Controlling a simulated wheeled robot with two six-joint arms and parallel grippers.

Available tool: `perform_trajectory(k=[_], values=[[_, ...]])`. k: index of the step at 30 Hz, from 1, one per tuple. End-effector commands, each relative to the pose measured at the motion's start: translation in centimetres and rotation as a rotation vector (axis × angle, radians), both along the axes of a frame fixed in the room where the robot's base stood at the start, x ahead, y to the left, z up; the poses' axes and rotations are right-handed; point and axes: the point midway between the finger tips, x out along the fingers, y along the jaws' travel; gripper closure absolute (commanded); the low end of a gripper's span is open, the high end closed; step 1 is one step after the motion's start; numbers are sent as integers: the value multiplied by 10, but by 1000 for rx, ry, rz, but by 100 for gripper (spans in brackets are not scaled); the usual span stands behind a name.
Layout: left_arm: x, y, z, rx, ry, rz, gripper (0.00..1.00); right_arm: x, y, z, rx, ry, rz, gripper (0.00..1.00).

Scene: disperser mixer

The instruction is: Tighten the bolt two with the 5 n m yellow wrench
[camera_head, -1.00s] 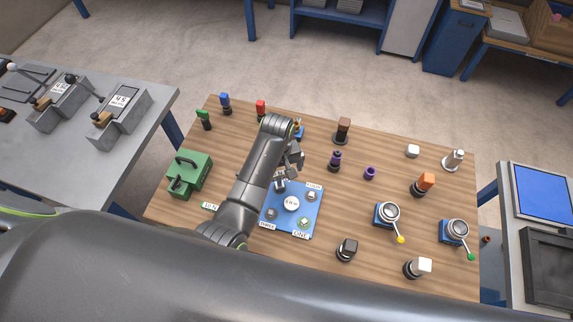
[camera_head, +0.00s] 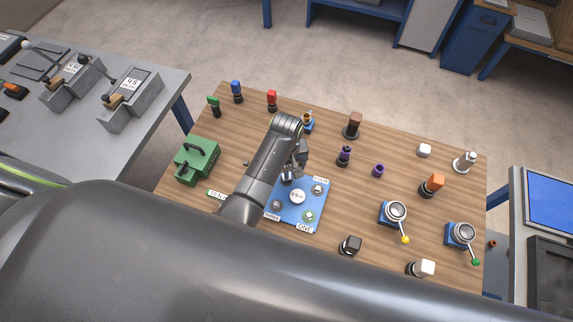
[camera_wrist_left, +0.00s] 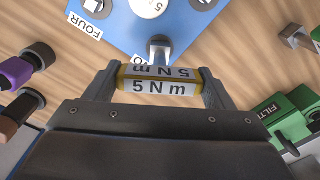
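The blue plate (camera_head: 314,211) lies on the wooden table with a white round centre and a bolt near each corner. Labels FOUR, THREE and ONE show on it. My left gripper (camera_head: 291,172) is over its far left corner and hides bolt two there. In the left wrist view, the gripper (camera_wrist_left: 158,86) is shut on the 5 N m wrench (camera_wrist_left: 158,87), white with yellow edges, across both fingers. A grey metal end (camera_wrist_left: 160,47) shows just beyond the wrench, over the plate's corner and a mostly covered label. I cannot tell whether the wrench sits on the bolt. My right gripper is not in view.
Several coloured-handled pieces stand along the far side, with a purple one (camera_head: 344,157) near the gripper. Two lever devices (camera_head: 395,214) stand to the right.

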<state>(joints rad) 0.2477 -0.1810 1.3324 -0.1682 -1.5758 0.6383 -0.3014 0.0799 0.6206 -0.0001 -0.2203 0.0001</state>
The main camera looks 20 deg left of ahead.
Motion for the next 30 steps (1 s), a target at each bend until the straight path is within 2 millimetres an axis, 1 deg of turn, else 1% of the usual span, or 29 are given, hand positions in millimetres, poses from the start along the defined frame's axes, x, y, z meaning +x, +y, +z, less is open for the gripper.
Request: perform_trajectory(k=[1,5,6,8,11,18,22,25,30], values=[[0,0,0,1,-1,0,32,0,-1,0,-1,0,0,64],[0,0,0,1,-1,0,49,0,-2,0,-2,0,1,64],[0,0,0,1,-1,0,51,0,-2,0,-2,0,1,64],[0,0,0,1,-1,-8,51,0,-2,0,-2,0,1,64],[0,0,0,1,-1,-69,51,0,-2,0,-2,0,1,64],[1,0,0,0,-1,-334,51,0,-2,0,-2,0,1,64],[0,0,0,1,-2,-450,51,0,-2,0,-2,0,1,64],[0,0,0,0,-1,-495,51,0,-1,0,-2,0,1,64],[0,0,0,1,-2,-503,51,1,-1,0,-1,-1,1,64]])
